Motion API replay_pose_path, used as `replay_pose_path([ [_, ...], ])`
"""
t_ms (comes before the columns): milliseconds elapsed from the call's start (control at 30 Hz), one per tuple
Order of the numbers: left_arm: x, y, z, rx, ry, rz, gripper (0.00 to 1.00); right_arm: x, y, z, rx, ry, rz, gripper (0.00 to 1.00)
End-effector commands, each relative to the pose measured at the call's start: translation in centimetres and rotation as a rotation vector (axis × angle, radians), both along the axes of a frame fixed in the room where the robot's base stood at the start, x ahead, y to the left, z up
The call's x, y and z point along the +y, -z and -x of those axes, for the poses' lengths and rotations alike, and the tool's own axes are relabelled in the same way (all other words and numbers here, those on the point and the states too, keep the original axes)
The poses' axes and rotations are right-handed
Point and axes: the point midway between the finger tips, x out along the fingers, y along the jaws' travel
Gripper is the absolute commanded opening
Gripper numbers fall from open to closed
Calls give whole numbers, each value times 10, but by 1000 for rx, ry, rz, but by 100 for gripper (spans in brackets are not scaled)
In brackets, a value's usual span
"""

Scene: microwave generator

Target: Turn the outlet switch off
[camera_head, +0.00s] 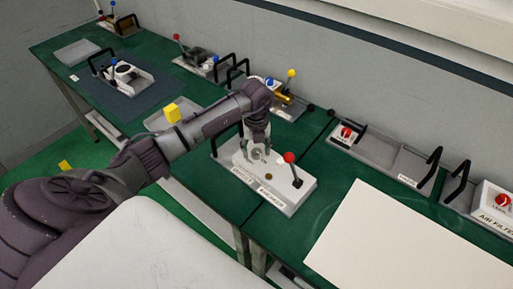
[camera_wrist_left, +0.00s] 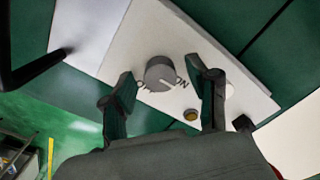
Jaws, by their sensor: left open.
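A white switch box (camera_head: 284,196) sits on the green table under my left gripper (camera_head: 258,152). In the left wrist view its top carries a round grey knob (camera_wrist_left: 160,71) with a pale pointer line. "ON" is printed to the right of the knob, and partly hidden lettering is to its left. A small yellowish button (camera_wrist_left: 191,115) is beside it. My left gripper (camera_wrist_left: 168,92) is open, with its fingers spread near either side of the knob and nothing between them gripped. Contact cannot be told. My right gripper is not in view.
A red-topped lever (camera_head: 290,158) rises from the box just right of my gripper. A black handle (camera_head: 215,143) is at its left. A large pale panel (camera_head: 400,245) lies to the right. Other boxes with levers stand along the wall.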

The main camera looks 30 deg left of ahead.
Motion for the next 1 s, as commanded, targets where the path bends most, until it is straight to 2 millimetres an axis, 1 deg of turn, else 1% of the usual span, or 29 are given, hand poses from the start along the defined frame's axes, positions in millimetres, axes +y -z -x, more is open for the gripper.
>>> replay_pose_path([
  [100, 0, 0, 0, 0, 0, 0, 60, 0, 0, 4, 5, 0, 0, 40],
  [133, 0, 0, 0, 0, 0, 0, 58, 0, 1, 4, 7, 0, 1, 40],
  [367, 0, 0, 0, 1, 0, 1, 20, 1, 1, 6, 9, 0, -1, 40],
  [400, 0, 0, 0, 1, 0, 1, 13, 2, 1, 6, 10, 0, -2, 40],
  [467, 0, 0, 0, 1, 0, 1, 3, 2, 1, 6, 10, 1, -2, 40],
  [500, 0, 0, 0, 1, 0, 1, 0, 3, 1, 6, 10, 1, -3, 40],
  [767, 0, 1, 0, 1, 29, -1, 0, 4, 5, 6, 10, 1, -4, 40],
  [1000, 1, 2, -1, -1, 153, -1, 0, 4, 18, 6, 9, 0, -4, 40],
])
